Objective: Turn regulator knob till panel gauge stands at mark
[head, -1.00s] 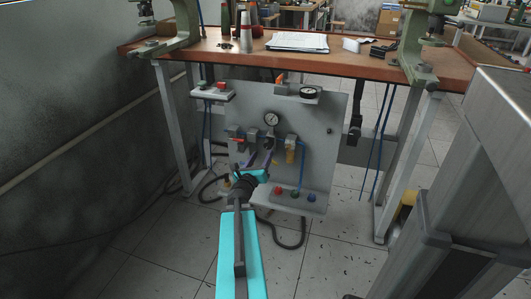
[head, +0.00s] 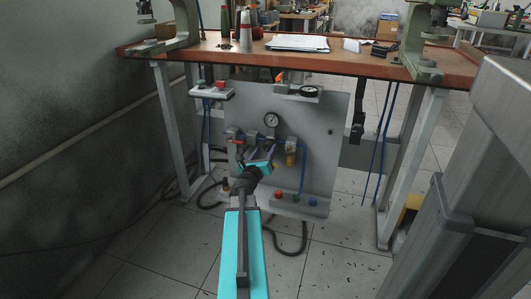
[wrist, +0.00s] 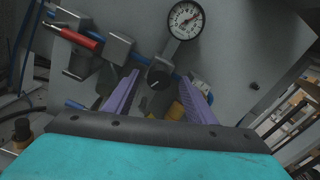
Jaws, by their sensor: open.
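The round white panel gauge (wrist: 185,20) is at the top of the wrist view; it also shows in the head view (head: 271,120). A red line shows on the right of its dial; the exact needle reading is too small to tell. Below it is the dark regulator knob (wrist: 157,78) with a pale line on its face. My gripper (wrist: 159,80) is open, its two purple fingers pointing at the panel. The knob appears between the fingertips; contact cannot be told. In the head view my gripper (head: 262,155) is in front of the panel and covers part of the regulator.
A red-handled valve (wrist: 82,38) is left of the knob. A yellowish bowl (head: 291,146) and blue hose are right of it. Coloured buttons (head: 278,195) sit on the panel's lower ledge. The workbench (head: 330,55) overhangs the panel.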

